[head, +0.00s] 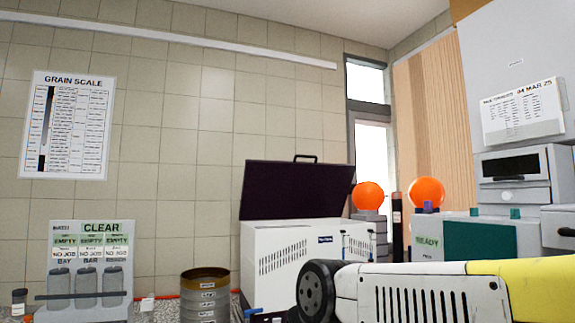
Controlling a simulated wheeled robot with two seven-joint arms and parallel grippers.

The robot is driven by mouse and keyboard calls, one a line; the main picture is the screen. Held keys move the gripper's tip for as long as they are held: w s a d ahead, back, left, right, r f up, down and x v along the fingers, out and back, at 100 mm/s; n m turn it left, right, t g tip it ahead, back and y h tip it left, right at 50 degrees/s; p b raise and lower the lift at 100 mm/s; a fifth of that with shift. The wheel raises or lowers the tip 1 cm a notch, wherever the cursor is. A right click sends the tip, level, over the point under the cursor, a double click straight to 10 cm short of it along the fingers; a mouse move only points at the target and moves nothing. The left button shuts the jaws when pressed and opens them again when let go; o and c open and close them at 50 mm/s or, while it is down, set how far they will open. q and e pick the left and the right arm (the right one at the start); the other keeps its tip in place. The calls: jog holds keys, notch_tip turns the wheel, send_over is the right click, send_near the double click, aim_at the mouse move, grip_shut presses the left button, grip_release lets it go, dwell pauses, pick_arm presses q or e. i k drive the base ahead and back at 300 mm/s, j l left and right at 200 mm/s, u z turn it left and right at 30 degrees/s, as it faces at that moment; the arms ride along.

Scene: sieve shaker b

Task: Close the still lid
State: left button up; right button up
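The still is a white box (290,252) with slotted vents and a small dark label, standing right of centre. Its dark purple lid (297,192) is open, raised up and tilted back towards the tiled wall. A dark handle (306,158) sits on the lid's upper edge. Part of my own arm, white and yellow with a black round joint, crosses the lower right and hides the bottom of the still. Neither of my grippers is in view.
Stacked sieves (205,298) stand left of the still. A rack with bottles (88,262) is at far left. An orange ball (367,196) and another orange ball (427,191) stand right of the lid. A green-and-white machine (480,238) is at right.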

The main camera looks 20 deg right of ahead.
aim_at(271, 189)
jog(key=z, duration=0.6)
jog(key=i+j+z, duration=0.3)
jog(key=z, duration=0.15)
jog(key=i+j+z, duration=0.25)
jog(key=j+z, duration=0.2)
